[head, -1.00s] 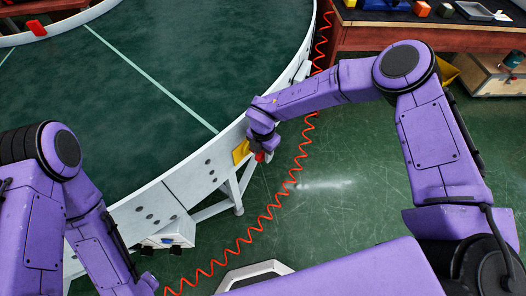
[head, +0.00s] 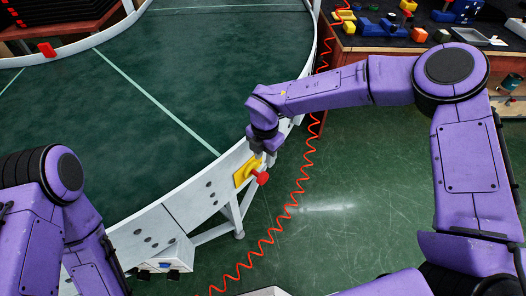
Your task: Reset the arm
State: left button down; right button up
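My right arm reaches in from the right. Its dark gripper (head: 264,152) points down beside the outer wall of the curved conveyor (head: 206,190). It is just above a yellow plate (head: 241,178) with a red knob (head: 262,178) on that wall. The gripper appears to hold nothing, but its fingers are too small and dark to show whether they are open or shut. My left arm (head: 92,245) comes down at the left, and its gripper is outside the picture.
A coiled red hose (head: 272,232) runs along the conveyor's outer side. A table (head: 352,40) with coloured blocks and a grey tray (head: 470,37) stands at the upper right. A white box (head: 160,264) sits by the conveyor legs. The green floor (head: 350,190) between is clear.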

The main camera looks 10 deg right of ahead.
jog(key=s+d+f+n+t+h, duration=0.2)
jog(key=s+d+f+n, duration=0.3)
jog(key=n, duration=0.7)
jog(key=s+d+f+n+t+h, duration=0.35)
jog(key=f+n, duration=0.35)
jog(key=n, duration=0.6)
jog(key=s+d+f+n, duration=0.2)
jog(key=s+d+n, duration=0.1)
jog(key=s+n, duration=0.2)
jog(key=s+d+f+n+g+y, duration=0.1)
jog(key=s+d+f+n, duration=0.1)
jog(key=s+n, duration=0.3)
jog(key=s+d+f+n+g+y, duration=0.1)
jog(key=s+d+n, duration=0.3)
jog(key=s, duration=0.7)
jog(key=shift+d+f+n, duration=0.15)
jog(key=shift+f+n, duration=0.35)
jog(key=shift+f, duration=0.3)
jog(key=shift+w, duration=0.1)
